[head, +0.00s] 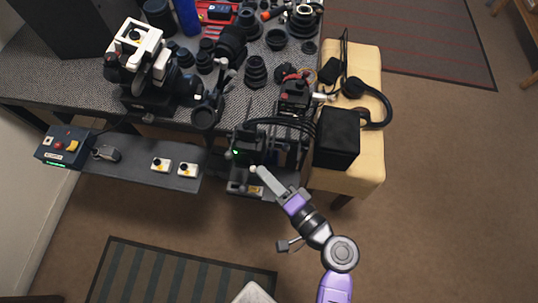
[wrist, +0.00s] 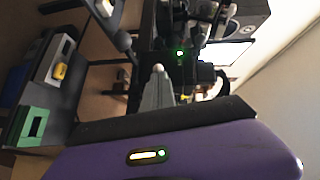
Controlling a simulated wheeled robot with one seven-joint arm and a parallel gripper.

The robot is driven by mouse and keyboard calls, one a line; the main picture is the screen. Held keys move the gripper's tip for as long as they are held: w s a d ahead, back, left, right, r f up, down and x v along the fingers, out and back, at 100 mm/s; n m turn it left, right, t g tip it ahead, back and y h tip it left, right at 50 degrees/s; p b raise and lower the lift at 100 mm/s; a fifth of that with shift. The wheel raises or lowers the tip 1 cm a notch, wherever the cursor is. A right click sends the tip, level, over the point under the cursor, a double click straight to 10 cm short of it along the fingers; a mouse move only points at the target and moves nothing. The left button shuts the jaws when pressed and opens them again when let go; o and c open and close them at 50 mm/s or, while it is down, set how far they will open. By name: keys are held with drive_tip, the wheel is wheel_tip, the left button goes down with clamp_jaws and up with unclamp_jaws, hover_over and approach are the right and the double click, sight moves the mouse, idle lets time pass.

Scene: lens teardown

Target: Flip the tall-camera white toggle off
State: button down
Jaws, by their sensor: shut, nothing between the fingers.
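My gripper (head: 262,174) is shut and empty, reaching up from the lower right to the front of a black device with a green light (head: 237,152). In the wrist view my shut gripper (wrist: 158,82) points toward the dark equipment, where the green light (wrist: 180,53) glows. A small pale rounded tip (head: 253,169) shows at the end of the fingers; I cannot tell whether it is the white toggle or part of the gripper. Contact and the toggle's position are unclear. A white camera-like unit (head: 137,43) stands at the back left.
Small white switch boxes (head: 160,164) sit on the low grey shelf (head: 130,172). A control box (head: 62,147) with red and yellow controls is at its left. A black box (head: 337,138) and headphones (head: 373,105) lie on the tan stool (head: 371,66). The floor at right is clear.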

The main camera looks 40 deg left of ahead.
drive_tip(key=shift+s, duration=0.1)
drive_tip(key=shift+s+a+m+t+h+b, duration=0.3)
drive_tip(key=shift+s+m+t, duration=0.3)
drive_tip(key=shift+t, duration=0.3)
drive_tip(key=shift+s+a+m+t+h+b, duration=0.2)
drive_tip(key=shift+s+m+t+h, duration=0.15)
drive_tip(key=shift+m+t, duration=0.5)
drive_tip(key=shift+s+a+m+t+h+b, duration=0.25)
drive_tip(key=shift+s+m+t, duration=0.3)
drive_tip(key=shift+t, duration=0.4)
drive_tip(key=shift+d, duration=0.1)
